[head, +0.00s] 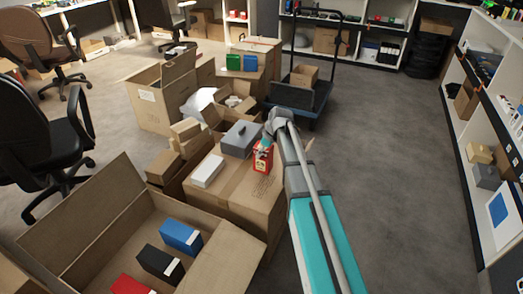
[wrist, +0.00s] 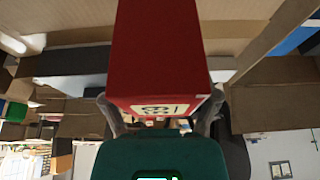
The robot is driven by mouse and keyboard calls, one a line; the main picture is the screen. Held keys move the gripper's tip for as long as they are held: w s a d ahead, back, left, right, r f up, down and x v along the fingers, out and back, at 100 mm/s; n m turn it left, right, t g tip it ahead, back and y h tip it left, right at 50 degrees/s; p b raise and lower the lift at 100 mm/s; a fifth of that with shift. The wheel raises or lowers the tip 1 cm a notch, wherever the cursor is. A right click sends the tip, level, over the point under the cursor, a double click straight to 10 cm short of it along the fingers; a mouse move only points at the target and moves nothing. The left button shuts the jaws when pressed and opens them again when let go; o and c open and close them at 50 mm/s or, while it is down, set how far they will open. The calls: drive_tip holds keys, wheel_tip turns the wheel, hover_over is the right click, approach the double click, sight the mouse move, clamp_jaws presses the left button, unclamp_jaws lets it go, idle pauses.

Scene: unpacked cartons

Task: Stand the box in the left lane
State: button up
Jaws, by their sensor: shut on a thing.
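A red box (head: 262,159) with a pale label is in my gripper (head: 267,144), at the right part of a closed carton's top (head: 245,189). In the wrist view the red box (wrist: 160,50) fills the upper middle, with a finger of my gripper (wrist: 160,112) on each side of it. The box looks about upright in the head view; I cannot tell whether it touches the carton. A grey box (head: 240,139) and a white box (head: 207,170) are on the same carton, left of the red box. I see no clear marking of a left lane.
An open carton (head: 85,215) at the front left holds a blue box (head: 181,236), a black box (head: 160,264) and a red box (head: 130,285). More cartons and a hand truck (head: 300,95) stand behind. Shelves (head: 490,170) line the right. The floor (head: 390,170) between is clear.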

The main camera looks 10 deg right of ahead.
drive_tip(key=s+r+p, duration=0.8)
drive_tip(key=s+r, duration=0.1)
drive_tip(key=s, duration=0.4)
drive_tip(key=shift+s+a+r, duration=0.1)
drive_tip(key=shift+r, duration=0.1)
idle(0.4)
wheel_tip(320, 180, up, 25)
drive_tip(key=p, duration=2.5)
drive_tip(key=shift+p, duration=0.35)
drive_tip(key=shift+f, duration=0.1)
wheel_tip(320, 180, down, 24)
drive_tip(key=b, duration=2.4)
drive_tip(key=shift+f+b, duration=0.15)
drive_tip(key=shift+b, duration=0.2)
